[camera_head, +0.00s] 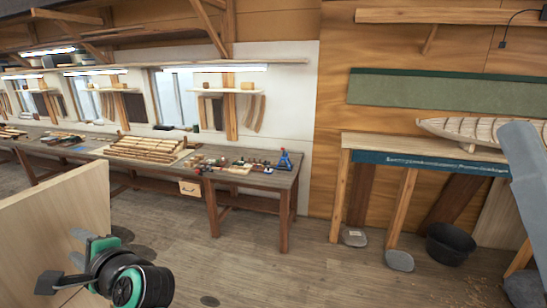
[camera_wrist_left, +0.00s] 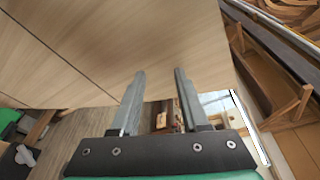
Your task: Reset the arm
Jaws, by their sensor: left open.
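My left gripper (camera_head: 62,260) is at the bottom left of the head view, in front of a pale wooden panel. Its black and green wrist hides part of it. In the left wrist view its two grey fingers (camera_wrist_left: 160,74) stand apart with nothing between them. A pale wooden panel fills much of that view beyond the fingertips. I cannot tell how close the fingers are to it. A grey-blue arm link shows at the right edge of the head view; my right gripper is not in view.
The pale panel (camera_head: 45,215) stands at the lower left. A long workbench (camera_head: 228,181) with wooden strips and tools runs along the back wall. A model hull (camera_head: 470,130) rests on a wooden stand at right, with a black tub (camera_head: 450,245) below. The middle floor is clear.

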